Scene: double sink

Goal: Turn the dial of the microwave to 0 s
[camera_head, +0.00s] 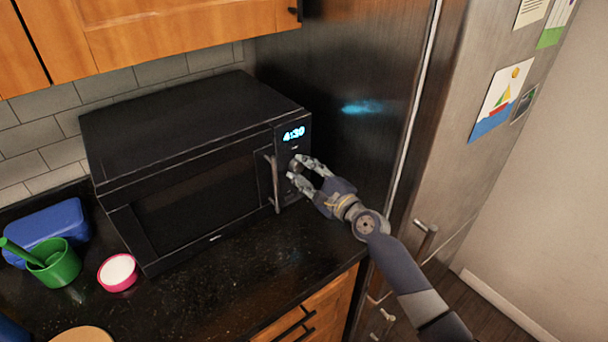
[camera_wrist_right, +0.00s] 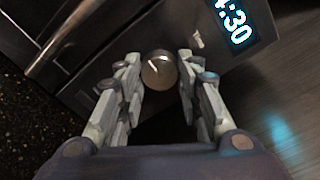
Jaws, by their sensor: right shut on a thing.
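The black microwave (camera_head: 195,165) stands on the counter with its door closed. Its lit display (camera_head: 293,134) reads 4:30, and the digits also show in the right wrist view (camera_wrist_right: 236,20). The round dial (camera_wrist_right: 158,70) is on the panel below the display, with a light pointer line on its face. My right gripper (camera_head: 298,172) is at the dial, its two fingers on either side of it and shut on it. In the right wrist view the dial sits between the fingertips (camera_wrist_right: 159,68). My left gripper is not in view.
The microwave's door handle (camera_head: 272,184) is just left of my right gripper. A steel fridge (camera_head: 350,80) stands close on the right. A green cup (camera_head: 58,265), a blue container (camera_head: 50,225) and a pink bowl (camera_head: 118,272) are on the counter at left.

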